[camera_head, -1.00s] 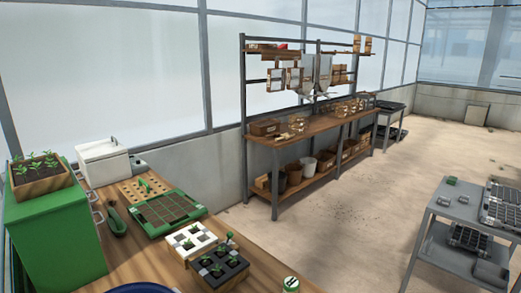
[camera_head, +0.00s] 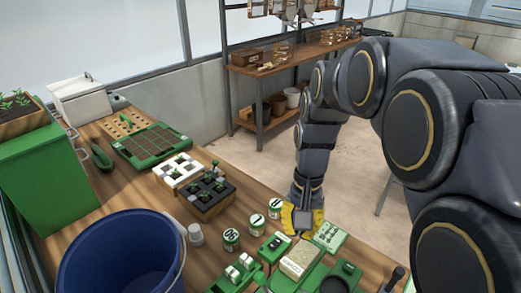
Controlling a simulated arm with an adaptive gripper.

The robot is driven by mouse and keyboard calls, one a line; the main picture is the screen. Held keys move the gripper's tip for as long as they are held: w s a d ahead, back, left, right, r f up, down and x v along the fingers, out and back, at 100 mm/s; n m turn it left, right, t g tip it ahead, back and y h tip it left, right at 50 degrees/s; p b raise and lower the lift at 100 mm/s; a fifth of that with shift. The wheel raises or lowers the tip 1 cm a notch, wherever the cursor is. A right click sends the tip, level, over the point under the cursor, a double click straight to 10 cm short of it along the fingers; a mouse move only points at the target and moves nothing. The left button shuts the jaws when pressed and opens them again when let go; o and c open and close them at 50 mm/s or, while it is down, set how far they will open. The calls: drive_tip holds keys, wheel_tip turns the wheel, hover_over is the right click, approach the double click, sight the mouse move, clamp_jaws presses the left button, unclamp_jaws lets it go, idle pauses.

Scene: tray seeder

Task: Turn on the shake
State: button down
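My gripper (camera_head: 302,221), with yellow fingers, points down over the front right of the wooden bench. Whether its fingers are open or shut is hard to make out. Just below it is a group of green units. One is a small green box with a dark and white top (camera_head: 271,247). Another is a green base carrying a beige block (camera_head: 299,261). A green unit with two pale, rounded parts (camera_head: 240,268) is to the left, and a green unit with a black round part (camera_head: 345,274) to the right. I cannot tell which part is the shake control.
Numbered cans (camera_head: 231,240), a white cup (camera_head: 196,235) and a large blue bucket (camera_head: 118,262) stand to the left. Seedling trays (camera_head: 207,196) and a green soil tray (camera_head: 150,148) lie farther back. My arm covers the right side.

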drive_tip(key=w+f+m, duration=0.3)
drive_tip(key=w+f, duration=0.3)
drive_tip(key=w, duration=0.4)
drive_tip(key=m, duration=0.1)
hover_over(276, 247)
drive_tip(key=w+d, duration=0.2)
drive_tip(key=shift+y, duration=0.3)
drive_tip(key=f, duration=0.5)
drive_tip(key=shift+s+a+f, duration=0.1)
drive_tip(key=shift+a+f, duration=0.1)
drive_tip(key=shift+a, duration=0.05)
drive_tip(key=f, duration=0.4)
drive_tip(key=s+a+f, duration=0.1)
drive_tip(key=f, duration=0.9)
drive_tip(key=shift+s+a, duration=0.2)
drive_tip(key=shift+a, duration=0.05)
drive_tip(key=shift+s+a+f+t+h, duration=0.15)
drive_tip(key=shift+f+t+h, duration=0.1)
drive_tip(key=shift+t+h, duration=0.2)
drive_tip(key=shift+s+d+f+t+h, duration=0.15)
drive_tip(key=shift+f+t+h, duration=0.1)
drive_tip(key=shift+t+h, duration=0.15)
drive_tip(key=shift+a, duration=0.1)
